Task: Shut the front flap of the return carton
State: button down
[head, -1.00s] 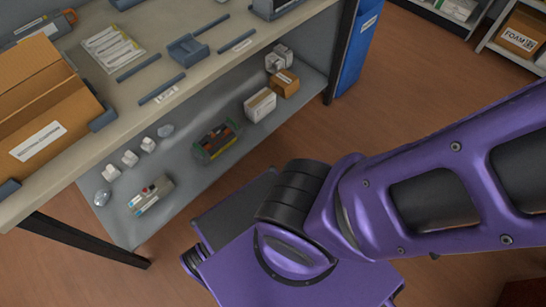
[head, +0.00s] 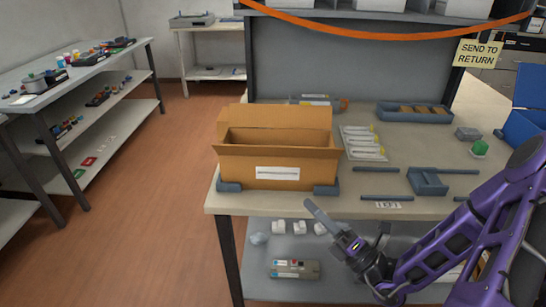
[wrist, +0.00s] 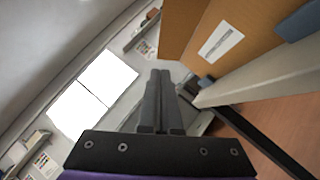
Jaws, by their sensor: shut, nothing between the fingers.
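The return carton (head: 232,172) is a brown cardboard box with a white label on its front, standing at the near left corner of the bench. Its top is open and its back flap (head: 280,120) stands up. A front flap (head: 275,151) seems to jut outward along the front top edge, seen nearly edge-on. My gripper (head: 311,207) is shut and empty, in front of the bench edge, below and right of the carton, apart from it. In the wrist view its closed fingers (wrist: 160,76) point ahead, with the carton (wrist: 258,33) to the upper right.
Grey corner stops (head: 326,189) hold the carton's base. White packets (head: 361,143), a grey cradle (head: 428,181) and a tray (head: 414,112) lie right of it. An orange cord (head: 390,35) hangs above. Small boxes sit on the lower shelf (head: 262,285). The left floor (head: 170,220) is clear.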

send_near(274, 147)
jog(key=w+a+r, duration=0.1)
jog(key=w+a, duration=0.1)
jog(key=a, duration=0.2)
jog(key=shift+w+a+r+b, duration=0.2)
jog(key=shift+w+r+b, duration=0.25)
jog(key=shift+w, duration=0.3)
jog(key=shift+w+r+m+t+h+p, duration=0.1)
jog(key=shift+r+m+t+h+p, duration=0.05)
jog(key=shift+m+t+h+p, duration=0.2)
jog(key=shift+r, duration=0.15)
jog(key=shift+p, duration=0.45)
